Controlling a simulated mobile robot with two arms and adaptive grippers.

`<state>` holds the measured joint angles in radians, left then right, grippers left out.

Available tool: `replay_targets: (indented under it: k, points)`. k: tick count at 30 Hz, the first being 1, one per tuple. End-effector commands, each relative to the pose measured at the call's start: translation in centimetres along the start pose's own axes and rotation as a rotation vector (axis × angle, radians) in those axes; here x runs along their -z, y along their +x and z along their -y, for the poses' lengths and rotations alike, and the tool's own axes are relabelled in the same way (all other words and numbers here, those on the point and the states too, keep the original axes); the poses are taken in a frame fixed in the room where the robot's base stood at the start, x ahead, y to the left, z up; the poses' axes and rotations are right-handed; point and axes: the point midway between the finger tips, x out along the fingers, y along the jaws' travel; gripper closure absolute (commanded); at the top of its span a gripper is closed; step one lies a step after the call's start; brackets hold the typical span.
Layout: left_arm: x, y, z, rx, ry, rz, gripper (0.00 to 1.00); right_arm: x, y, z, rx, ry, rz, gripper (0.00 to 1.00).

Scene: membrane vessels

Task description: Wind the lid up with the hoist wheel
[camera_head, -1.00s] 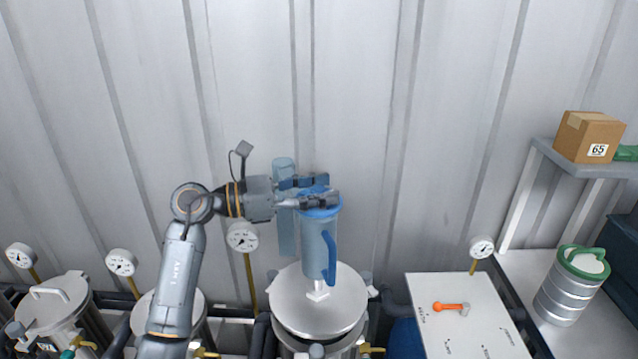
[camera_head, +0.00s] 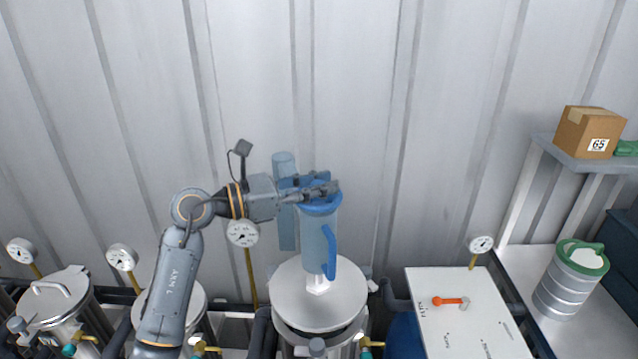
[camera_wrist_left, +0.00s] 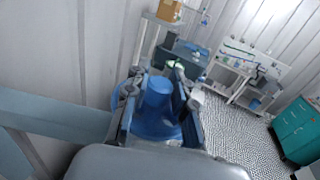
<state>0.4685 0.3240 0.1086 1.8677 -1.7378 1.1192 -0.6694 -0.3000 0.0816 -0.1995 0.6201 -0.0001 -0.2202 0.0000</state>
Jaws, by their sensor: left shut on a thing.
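The hoist (camera_head: 318,238) is a pale blue upright cylinder with a blue side handle, above the vessel in the head view. The blue hoist wheel (camera_head: 322,210) sits at its top, partly covered by my fingers. My left gripper (camera_head: 322,190) reaches in from the left and is shut on the wheel's blue hub. In the left wrist view the hub (camera_wrist_left: 157,92) stands between the two fingers. The round silver lid (camera_head: 335,300) hangs under the hoist by a white bracket; a dark gap shows between it and the vessel (camera_head: 300,341). My right gripper is not in view.
Other lidded vessels (camera_head: 50,300) with gauges stand at left. A white panel (camera_head: 465,330) with an orange-handled lever (camera_head: 450,301) is at right. Beyond it are a shelf with a cardboard box (camera_head: 590,132) and a steel canister (camera_head: 570,282). The corrugated wall is close behind.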

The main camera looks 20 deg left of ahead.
Motion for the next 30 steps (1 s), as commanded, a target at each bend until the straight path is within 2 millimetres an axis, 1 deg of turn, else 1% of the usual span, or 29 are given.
replay_targets:
  k: [5, 9, 15, 18, 23, 30]
  points:
    - [-0.2, 0.0, 0.1, -0.124, 0.002, -0.004, 1.00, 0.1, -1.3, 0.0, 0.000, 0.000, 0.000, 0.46]
    - [-0.4, 0.0, 0.1, -0.220, 0.000, -0.003, 1.00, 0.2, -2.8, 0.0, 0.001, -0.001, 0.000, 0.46]
    - [-0.4, 0.0, 0.1, -0.331, -0.004, -0.002, 1.00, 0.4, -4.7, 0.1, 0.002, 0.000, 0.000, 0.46]
    - [-0.3, 0.0, 0.1, -0.369, -0.002, -0.001, 1.00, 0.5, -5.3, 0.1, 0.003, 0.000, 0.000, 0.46]
    - [-0.1, 0.0, 0.0, -0.405, -0.001, -0.001, 1.00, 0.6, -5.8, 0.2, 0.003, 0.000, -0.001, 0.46]
    - [0.1, 0.0, 0.0, -0.417, 0.000, -0.002, 1.00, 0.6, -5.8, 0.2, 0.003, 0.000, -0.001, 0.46]
